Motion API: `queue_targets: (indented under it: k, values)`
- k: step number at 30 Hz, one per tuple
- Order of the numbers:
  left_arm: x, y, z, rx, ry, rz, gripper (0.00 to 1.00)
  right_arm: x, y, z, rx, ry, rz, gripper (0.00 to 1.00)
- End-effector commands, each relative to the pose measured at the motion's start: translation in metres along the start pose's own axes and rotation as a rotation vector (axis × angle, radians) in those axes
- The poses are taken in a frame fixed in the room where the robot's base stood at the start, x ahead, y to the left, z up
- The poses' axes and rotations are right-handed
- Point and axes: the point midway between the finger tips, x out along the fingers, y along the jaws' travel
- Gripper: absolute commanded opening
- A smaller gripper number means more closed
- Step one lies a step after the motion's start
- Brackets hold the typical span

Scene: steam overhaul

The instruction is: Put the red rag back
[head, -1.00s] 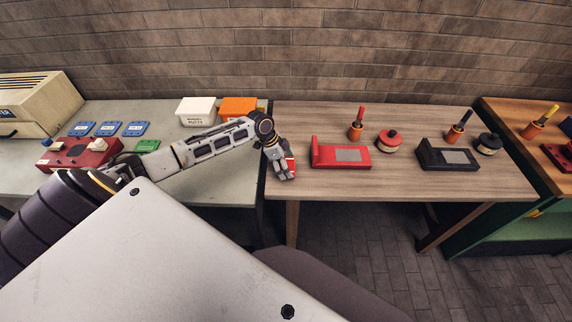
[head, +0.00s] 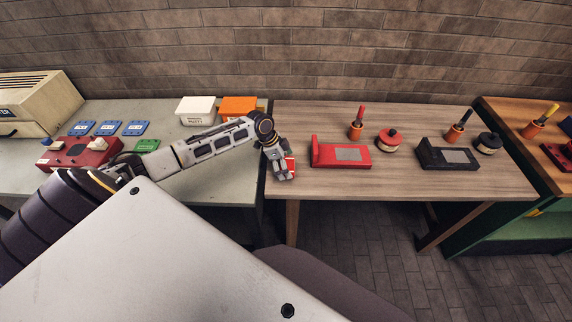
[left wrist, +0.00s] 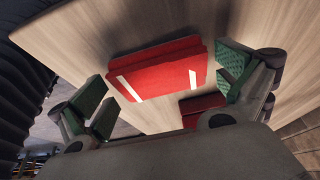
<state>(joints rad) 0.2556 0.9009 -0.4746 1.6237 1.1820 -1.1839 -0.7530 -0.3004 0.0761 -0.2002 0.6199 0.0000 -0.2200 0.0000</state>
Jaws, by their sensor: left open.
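The red rag (left wrist: 160,68) lies folded on the wooden table (head: 300,115), with white stripes showing in the left wrist view. In the head view only a bit of the rag (head: 291,163) shows beside my left gripper (head: 283,171), near the table's left edge; the fingers hide the rest. In the left wrist view my left gripper (left wrist: 165,85) is open, with its green-padded fingers apart on either side of the rag. I see no clear grip on it. A red tray-like holder (head: 327,158) with a grey pad stands just right of the gripper. My right gripper is not in view.
Right of the holder stand a red-handled brush in a cup (head: 356,128), a red-lidded pot (head: 389,140) and a black holder (head: 432,157). On the grey table at left are a white box (head: 196,112), an orange box (head: 238,106) and a red control box (head: 80,153).

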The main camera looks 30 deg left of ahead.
Motion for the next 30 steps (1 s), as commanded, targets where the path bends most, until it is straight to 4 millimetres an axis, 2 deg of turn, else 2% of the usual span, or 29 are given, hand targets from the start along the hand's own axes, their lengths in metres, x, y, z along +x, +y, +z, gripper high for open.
queue_targets:
  k: [8,30]
  values:
    - [-0.016,-0.001,0.000,0.000,-0.002,-0.001,1.00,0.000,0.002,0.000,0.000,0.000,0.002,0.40]
    - [-0.108,-0.001,0.000,0.000,0.000,-0.001,1.00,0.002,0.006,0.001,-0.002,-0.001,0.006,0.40]
